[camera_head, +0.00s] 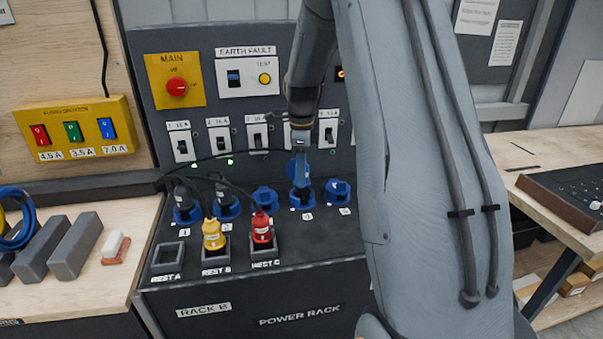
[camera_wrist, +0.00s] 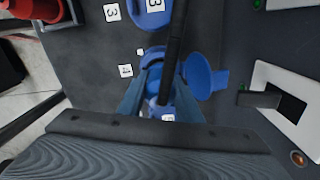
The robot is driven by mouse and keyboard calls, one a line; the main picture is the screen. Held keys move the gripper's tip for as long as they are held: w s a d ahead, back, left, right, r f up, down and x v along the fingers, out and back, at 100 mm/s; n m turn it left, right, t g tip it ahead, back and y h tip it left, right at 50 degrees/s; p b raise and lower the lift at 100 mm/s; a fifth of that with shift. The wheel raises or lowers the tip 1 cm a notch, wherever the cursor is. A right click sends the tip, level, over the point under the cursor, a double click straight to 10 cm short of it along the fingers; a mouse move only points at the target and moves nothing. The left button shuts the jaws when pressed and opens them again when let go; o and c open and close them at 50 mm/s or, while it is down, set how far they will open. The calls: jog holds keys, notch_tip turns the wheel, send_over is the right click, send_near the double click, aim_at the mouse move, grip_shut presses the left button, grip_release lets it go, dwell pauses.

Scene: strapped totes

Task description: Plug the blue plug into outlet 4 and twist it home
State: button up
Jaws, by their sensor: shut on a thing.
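The blue plug (camera_head: 300,171) is held upright in my gripper (camera_head: 301,157), directly over or in outlet 4 (camera_head: 302,197). In the wrist view my gripper (camera_wrist: 160,96) has a finger on each side of the blue plug (camera_wrist: 156,79), and its dark cable crosses the view. The number 4 label (camera_wrist: 125,70) lies beside it, and the outlet's blue lid (camera_wrist: 205,77) stands open to the right. The fingers and plug hide the socket, so I cannot tell how deep the plug sits or how far it is turned.
Outlets 1 (camera_head: 187,214) and 2 (camera_head: 228,207) hold dark plugs. Outlets 3 (camera_head: 265,198) and 5 (camera_head: 338,190) flank outlet 4 and look empty. A yellow plug (camera_head: 212,236) stands in rest B, a red plug (camera_head: 262,228) in rest C. Rest A (camera_head: 168,256) is empty. Breaker switches (camera_head: 257,138) stand behind.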

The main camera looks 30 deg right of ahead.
jog(key=shift+f+b, duration=0.6)
jog(key=shift+f, duration=0.95)
dwell(0.7)
jog(key=shift+m, duration=1.5)
jog(key=shift+p, duration=0.3)
jog(key=shift+m, duration=1.4)
grip_shut()
jog(key=shift+m+p, duration=0.3)
jog(key=shift+m, duration=1.1)
